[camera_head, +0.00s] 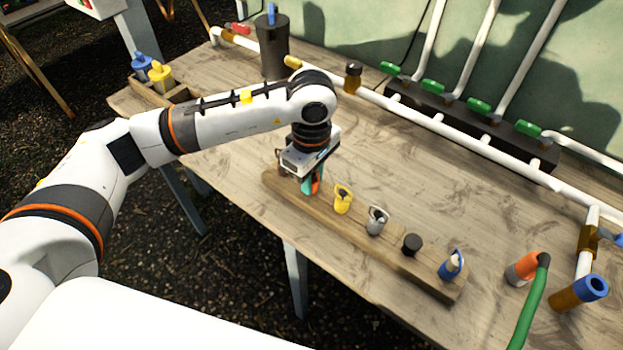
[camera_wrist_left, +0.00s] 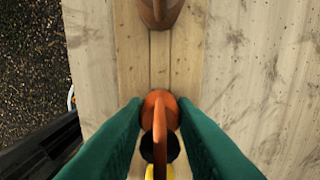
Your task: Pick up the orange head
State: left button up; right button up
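The orange head (camera_wrist_left: 160,110) has a round top with a thin upright fin, seen from above in the left wrist view. It stands in line with the wooden rack (camera_wrist_left: 131,60), near the rack's left end in the head view. My left gripper (camera_wrist_left: 160,104) points down over it, its two green fingers on either side. The fingers stand apart, about as wide as the head; whether they touch it I cannot tell. In the head view the left gripper (camera_head: 312,182) hides most of the head. My right gripper is not in view.
On the rack stand yellow (camera_head: 343,200), grey (camera_head: 377,220), black (camera_head: 412,244) and blue (camera_head: 450,264) pieces. A brown-orange piece (camera_wrist_left: 160,12) stands on the other side. White pipes (camera_head: 440,125) run behind. A green hose (camera_head: 530,305) is at the right. The table middle is clear.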

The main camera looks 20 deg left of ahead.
pick_arm(q)
jog(key=shift+c, duration=0.9)
notch_tip(320, 180, up, 10)
jog(key=shift+b, duration=0.7)
jog(key=shift+r, duration=0.15)
jog(key=shift+r+p, duration=1.2)
jog(key=shift+r, duration=1.2)
